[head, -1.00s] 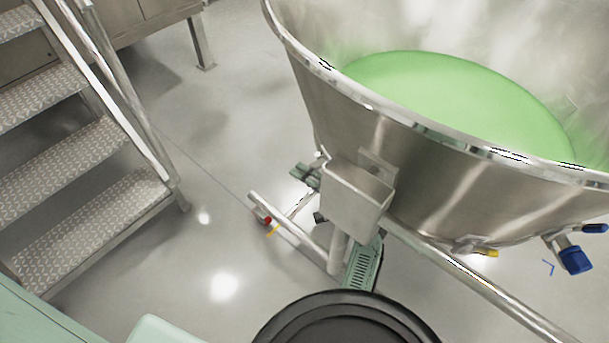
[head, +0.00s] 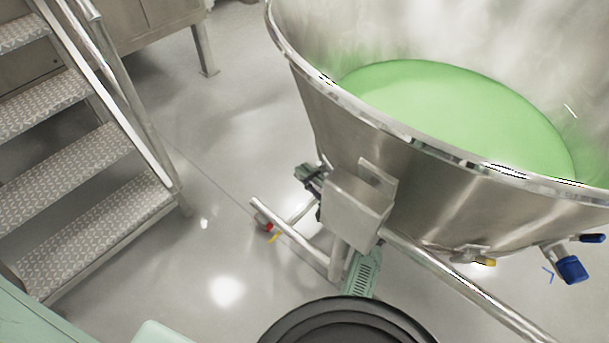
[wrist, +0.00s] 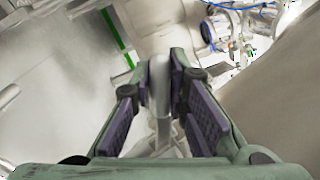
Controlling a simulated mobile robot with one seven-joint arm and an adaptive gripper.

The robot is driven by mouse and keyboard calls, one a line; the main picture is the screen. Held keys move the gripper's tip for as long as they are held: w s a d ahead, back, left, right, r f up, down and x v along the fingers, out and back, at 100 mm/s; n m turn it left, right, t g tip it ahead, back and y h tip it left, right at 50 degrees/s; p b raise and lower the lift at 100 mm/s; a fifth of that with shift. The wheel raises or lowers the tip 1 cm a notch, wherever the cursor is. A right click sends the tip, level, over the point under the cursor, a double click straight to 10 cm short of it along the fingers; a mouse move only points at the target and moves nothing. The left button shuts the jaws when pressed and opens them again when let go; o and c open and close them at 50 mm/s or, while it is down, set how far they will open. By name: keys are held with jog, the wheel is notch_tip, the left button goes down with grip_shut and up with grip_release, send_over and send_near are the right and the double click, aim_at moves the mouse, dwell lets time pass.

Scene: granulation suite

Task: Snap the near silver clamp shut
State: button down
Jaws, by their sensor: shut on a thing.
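In the wrist view my gripper (wrist: 160,80) has both dark-padded fingers closed in on an upright pale silver bar (wrist: 161,124). The bar looks like the lever of the silver clamp; its lower end is blurred and partly hidden between the fingers. I cannot tell from this view how far the clamp is closed. In the head view the clamp cannot be made out clearly, and a steel box on the bowl's side blocks part of the area below the rim.
A large steel bowl (head: 430,182) holding green material (head: 450,110) fills the right. A steel box (head: 357,205) sticks out from its side. Metal steps (head: 85,170) stand at the left. Blue-capped (head: 572,269) and yellow-capped fittings sit under the bowl. Open floor lies between steps and bowl.

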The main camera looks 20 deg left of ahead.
dwell(0.3)
jog(key=c, duration=1.6)
grip_release()
jog(key=shift+o, duration=0.2)
